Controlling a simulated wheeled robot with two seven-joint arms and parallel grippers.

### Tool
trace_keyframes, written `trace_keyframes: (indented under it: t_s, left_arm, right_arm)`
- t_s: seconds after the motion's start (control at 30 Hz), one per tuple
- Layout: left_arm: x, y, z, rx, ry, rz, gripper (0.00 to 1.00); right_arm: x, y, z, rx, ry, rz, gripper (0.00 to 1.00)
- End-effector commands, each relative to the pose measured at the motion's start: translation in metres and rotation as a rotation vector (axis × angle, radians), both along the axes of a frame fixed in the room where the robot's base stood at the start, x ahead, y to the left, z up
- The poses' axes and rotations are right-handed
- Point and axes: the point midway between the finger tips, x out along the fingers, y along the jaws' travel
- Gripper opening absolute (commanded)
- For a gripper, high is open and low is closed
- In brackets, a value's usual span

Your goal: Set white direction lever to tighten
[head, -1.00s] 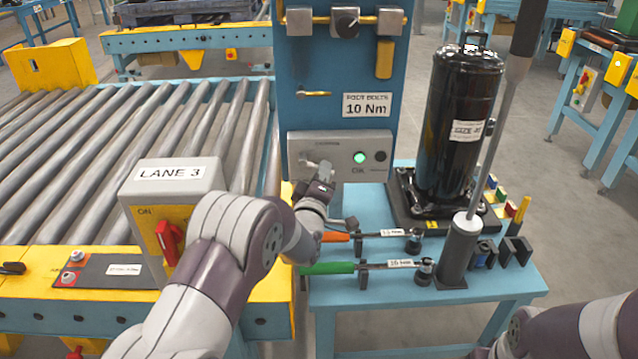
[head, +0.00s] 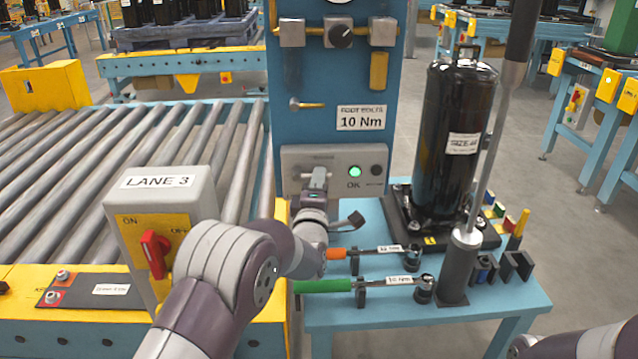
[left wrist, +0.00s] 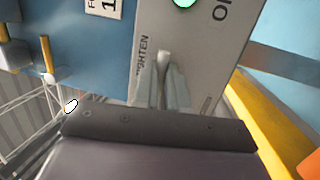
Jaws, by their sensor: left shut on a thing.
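The white direction lever (left wrist: 163,58) is on the grey control panel (head: 345,191), beside the printed word TIGHTEN in the left wrist view. In the head view my gripper hides most of it. My left gripper (head: 317,180) is at the panel's left side, below its small label. In the left wrist view the fingers of the left gripper (left wrist: 163,80) are shut on the lever, one on each side. The green OK lamp (head: 355,171) is lit, with a dark knob or lamp (head: 376,170) to its right. My right gripper is out of view.
A blue bench (head: 400,310) below the panel bears orange-handled (head: 336,253) and green-handled (head: 322,286) torque wrenches. A black compressor (head: 455,130) stands to the right. The LANE 3 box (head: 160,215) with a red switch stands left, near the roller conveyor (head: 60,180).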

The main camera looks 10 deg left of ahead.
Motion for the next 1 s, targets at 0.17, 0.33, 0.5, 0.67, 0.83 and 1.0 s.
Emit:
trace_keyframes:
  t_s: [0.17, 0.33, 0.5, 0.67, 0.83, 1.0]
  left_arm:
    - [0.0, 0.0, -0.001, -0.002, 0.003, 0.0, 0.0]
    - [0.0, 0.0, -0.001, -0.002, 0.003, 0.0, 0.38]
    - [0.0, 0.0, -0.001, -0.001, 0.002, 0.0, 0.38]
    - [-0.003, -0.001, 0.0, 0.0, 0.002, 0.0, 0.38]
    - [-0.037, -0.005, -0.004, 0.0, 0.004, -0.002, 0.38]
    - [-0.083, -0.01, -0.014, 0.0, 0.004, -0.002, 0.38]
  right_arm:
    - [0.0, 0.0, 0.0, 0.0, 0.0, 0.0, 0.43]
    - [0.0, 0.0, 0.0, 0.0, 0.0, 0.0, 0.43]
    - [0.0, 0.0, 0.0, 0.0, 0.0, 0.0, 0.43]
    - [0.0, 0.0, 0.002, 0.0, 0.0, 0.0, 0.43]
    - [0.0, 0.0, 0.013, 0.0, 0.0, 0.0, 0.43]
    - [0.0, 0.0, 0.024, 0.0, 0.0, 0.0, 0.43]
